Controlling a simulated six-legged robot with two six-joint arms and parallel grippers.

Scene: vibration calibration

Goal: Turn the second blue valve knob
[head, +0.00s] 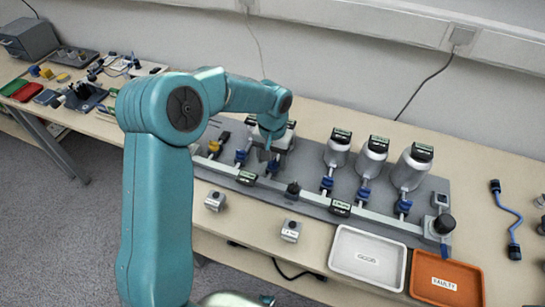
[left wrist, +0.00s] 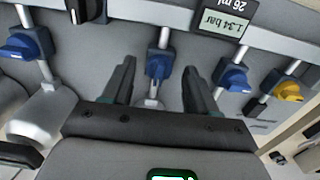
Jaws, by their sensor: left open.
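The grey manifold board carries a row of blue valve knobs with a yellow one at its left end in the head view. The second blue valve knob (left wrist: 158,65) is centred in the left wrist view, and in the head view (head: 273,167) it shows just below my gripper. My left gripper (left wrist: 159,74) is open, with one dark finger on each side of this knob and a gap on both sides. In the head view my left gripper (head: 268,150) reaches down over the board, partly hidden by its own arm. My right gripper is not in view.
Other blue knobs (head: 327,184) (left wrist: 235,78) and the yellow knob (left wrist: 288,90) stand close by. Silver canisters (head: 338,150) with displays stand behind the row. A white tray (head: 338,264) and an orange tray (head: 418,285) lie at the front right. Small grey blocks (head: 215,201) sit in front.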

